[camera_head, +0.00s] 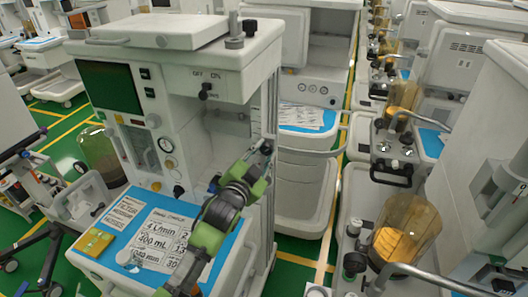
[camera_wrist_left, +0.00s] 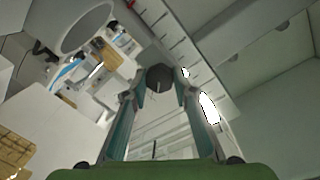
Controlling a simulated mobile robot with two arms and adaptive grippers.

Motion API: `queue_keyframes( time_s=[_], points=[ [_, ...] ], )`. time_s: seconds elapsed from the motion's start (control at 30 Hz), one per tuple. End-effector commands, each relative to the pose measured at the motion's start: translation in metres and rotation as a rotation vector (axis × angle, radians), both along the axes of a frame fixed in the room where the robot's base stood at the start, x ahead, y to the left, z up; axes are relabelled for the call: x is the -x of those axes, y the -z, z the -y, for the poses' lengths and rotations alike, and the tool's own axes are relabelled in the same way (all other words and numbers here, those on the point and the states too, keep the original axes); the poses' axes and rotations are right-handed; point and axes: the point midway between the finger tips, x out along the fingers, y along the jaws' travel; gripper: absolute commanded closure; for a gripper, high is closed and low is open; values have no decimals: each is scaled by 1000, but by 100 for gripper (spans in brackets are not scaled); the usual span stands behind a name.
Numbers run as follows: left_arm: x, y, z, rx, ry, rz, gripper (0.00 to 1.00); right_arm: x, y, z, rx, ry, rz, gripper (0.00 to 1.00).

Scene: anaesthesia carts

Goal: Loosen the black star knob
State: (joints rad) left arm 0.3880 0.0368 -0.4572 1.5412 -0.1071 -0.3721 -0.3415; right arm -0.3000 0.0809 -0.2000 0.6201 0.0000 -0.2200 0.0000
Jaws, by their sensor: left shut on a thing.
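The black star knob (camera_wrist_left: 160,77) shows in the left wrist view as a dark, rounded knob between the fingertips. My left gripper (camera_wrist_left: 160,92) is shut on it, one finger on each side. In the head view my left gripper (camera_head: 262,150) reaches up to the right side post of the near anaesthesia cart (camera_head: 225,85). There the knob is mostly hidden by the fingers, and its turn cannot be told. My right gripper is in neither view.
Another white cart (camera_head: 305,180) stands close behind the gripper. A row of carts with amber canisters (camera_head: 405,225) lines the right. A strip of green floor lies between.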

Motion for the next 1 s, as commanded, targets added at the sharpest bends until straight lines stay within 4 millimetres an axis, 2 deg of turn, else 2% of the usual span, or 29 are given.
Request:
queue_keyframes(
  time_s=[0.6,0.63,0.7,1.0],
  points=[
    [0,-2,0,43,0,-9,96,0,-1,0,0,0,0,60],
    [0,-2,0,43,0,-9,69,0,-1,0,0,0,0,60],
    [0,-2,0,43,0,-9,58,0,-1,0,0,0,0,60],
    [0,0,0,40,0,-12,58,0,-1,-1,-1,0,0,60]
  ],
)
